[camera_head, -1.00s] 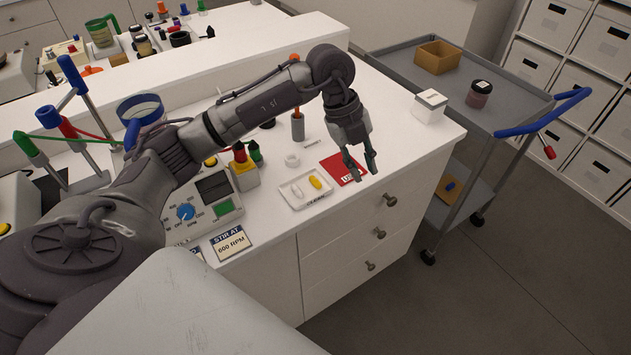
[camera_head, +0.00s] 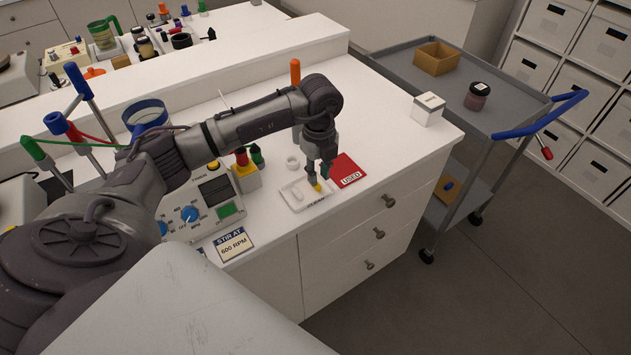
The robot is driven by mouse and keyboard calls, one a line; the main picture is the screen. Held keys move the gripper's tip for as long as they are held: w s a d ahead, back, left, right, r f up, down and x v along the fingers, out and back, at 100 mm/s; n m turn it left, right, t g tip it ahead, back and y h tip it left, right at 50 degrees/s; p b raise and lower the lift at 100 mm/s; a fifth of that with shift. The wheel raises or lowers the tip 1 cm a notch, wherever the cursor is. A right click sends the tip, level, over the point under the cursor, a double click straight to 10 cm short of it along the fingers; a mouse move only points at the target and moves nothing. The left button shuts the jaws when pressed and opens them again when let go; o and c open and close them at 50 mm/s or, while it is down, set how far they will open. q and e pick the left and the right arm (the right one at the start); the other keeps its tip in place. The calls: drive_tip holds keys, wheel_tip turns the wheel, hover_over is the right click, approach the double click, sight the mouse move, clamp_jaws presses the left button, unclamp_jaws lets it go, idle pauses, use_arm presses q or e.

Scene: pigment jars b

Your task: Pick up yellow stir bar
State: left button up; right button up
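The yellow stir bar (camera_head: 318,188) lies at the right end of the small white tray labelled CLEAN (camera_head: 299,208). Only part of it shows in the head view; my fingers hide the rest. A white stir bar (camera_head: 297,195) lies beside it on the left. My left gripper (camera_head: 318,182) points down right over the yellow bar. Its fingers are apart, one on either side of the bar, and I see no grip on it. My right gripper is out of view.
A red mat labelled USED (camera_head: 347,172) lies just right of the tray. A stirrer box with a blue knob (camera_head: 189,214) and a yellow block with coloured pegs (camera_head: 245,178) stand on the left. A white ring (camera_head: 292,162) lies behind the tray.

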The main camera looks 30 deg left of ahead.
sight(318, 186)
use_arm(q)
wheel_tip(318, 186, down, 4)
drive_tip(key=shift+w+a+p, duration=0.1)
drive_tip(key=shift+p, duration=0.45)
drive_tip(key=c, duration=0.3)
drive_tip(key=shift+c, duration=0.2)
drive_tip(key=shift+r, duration=0.15)
